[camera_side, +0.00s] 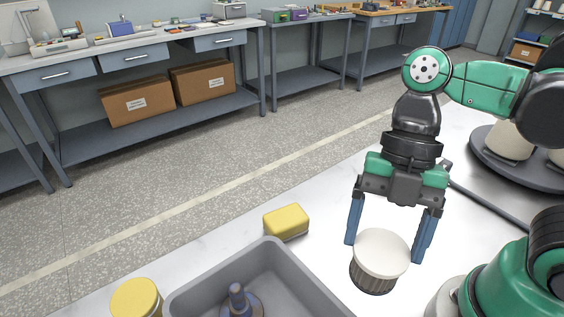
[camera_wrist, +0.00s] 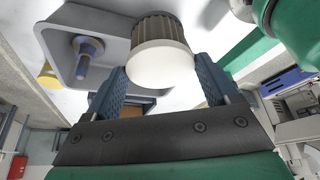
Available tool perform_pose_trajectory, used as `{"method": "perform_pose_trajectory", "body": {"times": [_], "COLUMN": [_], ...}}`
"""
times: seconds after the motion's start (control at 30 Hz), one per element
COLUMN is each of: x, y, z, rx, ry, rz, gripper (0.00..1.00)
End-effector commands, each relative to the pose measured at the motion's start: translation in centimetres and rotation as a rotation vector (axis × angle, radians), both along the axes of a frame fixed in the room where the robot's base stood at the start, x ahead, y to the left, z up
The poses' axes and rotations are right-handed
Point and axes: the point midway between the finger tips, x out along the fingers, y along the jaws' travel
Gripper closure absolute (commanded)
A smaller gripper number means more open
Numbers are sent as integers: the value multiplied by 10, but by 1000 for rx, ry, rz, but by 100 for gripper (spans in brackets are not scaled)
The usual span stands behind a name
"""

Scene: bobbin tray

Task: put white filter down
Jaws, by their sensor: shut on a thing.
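The white filter (camera_side: 381,252) has a smooth white cap and a ribbed grey-brown body, and it is upright in the side view. My gripper (camera_side: 385,250) is shut on it, with a blue finger on either side of the white cap. In the wrist view the filter (camera_wrist: 160,62) sits between the two fingers, cap towards the camera. It is to the right of the grey tray (camera_side: 190,292). I cannot tell whether its base touches the table or hangs just above it.
A bobbin or spindle (camera_side: 238,297) with a blue-grey post stands in the tray. A yellow block (camera_side: 286,222) lies behind the tray. A yellow-lidded round thing (camera_side: 136,300) is at the tray's left. The white table is clear around the filter.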

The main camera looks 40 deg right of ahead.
Motion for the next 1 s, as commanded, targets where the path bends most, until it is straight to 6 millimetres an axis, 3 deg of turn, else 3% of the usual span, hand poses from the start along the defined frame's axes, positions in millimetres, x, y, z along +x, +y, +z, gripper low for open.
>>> {"method": "perform_pose_trajectory", "body": {"times": [0.3, 0.57, 0.67, 0.77, 0.87, 1.0], "x": [-1, 5, 21, 50, 89, 143], "y": [0, -2, -8, -21, -46, -96], "z": [67, 94, 99, 102, 103, 100], "rx": [0, 0, 0, 0, 2, 2], "ry": [0, 0, 0, 0, -1, -2], "rz": [0, -37, -143, -334, -600, -1010], "gripper": [82, 82, 82, 82, 82, 82]}}
